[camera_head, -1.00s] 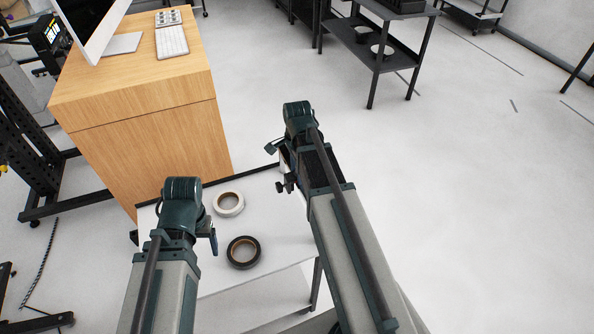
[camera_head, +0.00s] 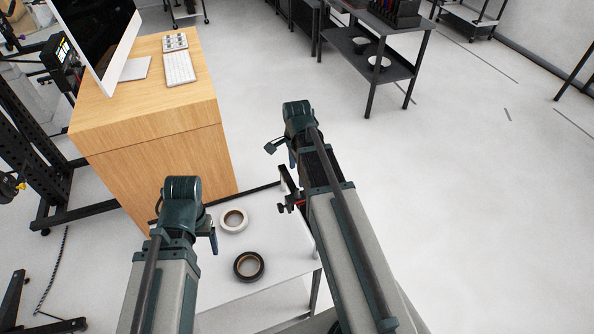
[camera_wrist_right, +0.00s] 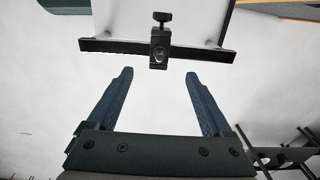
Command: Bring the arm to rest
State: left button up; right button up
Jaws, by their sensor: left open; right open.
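My left arm comes in at the lower left in the head view, folded up. Its gripper (camera_head: 213,240) is open, mostly hidden behind the wrist. My right arm is held up in the middle, with its gripper (camera_head: 292,158) partly hidden behind the wrist. In the right wrist view the right gripper (camera_wrist_right: 160,76) is open, with two blue fingers spread and nothing between them. Beyond the fingertips is the edge of a white table (camera_wrist_right: 200,22) with a dark screw clamp (camera_wrist_right: 158,48) on it.
The white table (camera_head: 277,235) carries a white tape roll (camera_head: 240,229) and a black tape roll (camera_head: 249,279) between my arms. A wooden desk (camera_head: 150,125) with a monitor and keyboard (camera_head: 179,69) stands behind. A dark shelf cart (camera_head: 385,66) is at the back. Open floor lies to the right.

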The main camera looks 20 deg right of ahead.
pick_arm(q)
jog(key=shift+r+p, duration=0.4)
jog(key=shift+r, duration=0.5)
pick_arm(e)
jog(key=shift+r, duration=0.9)
pick_arm(q)
jog(key=shift+f, duration=0.1)
pick_arm(e)
jog(key=shift+f, duration=0.1)
pick_arm(q)
notch_tip(320, 180, down, 9)
jog(key=b, duration=0.9)
pick_arm(e)
jog(key=s+a+f+n, duration=0.4)
jog(key=s+a+n, duration=0.3)
jog(key=a+n, duration=0.3)
jog(key=s+a+f+n+h, duration=0.1)
jog(key=s+a+f+n, duration=0.4)
jog(key=a+n, duration=0.6)
jog(key=shift+s+n, duration=0.6)
jog(key=shift+s, duration=0.3)
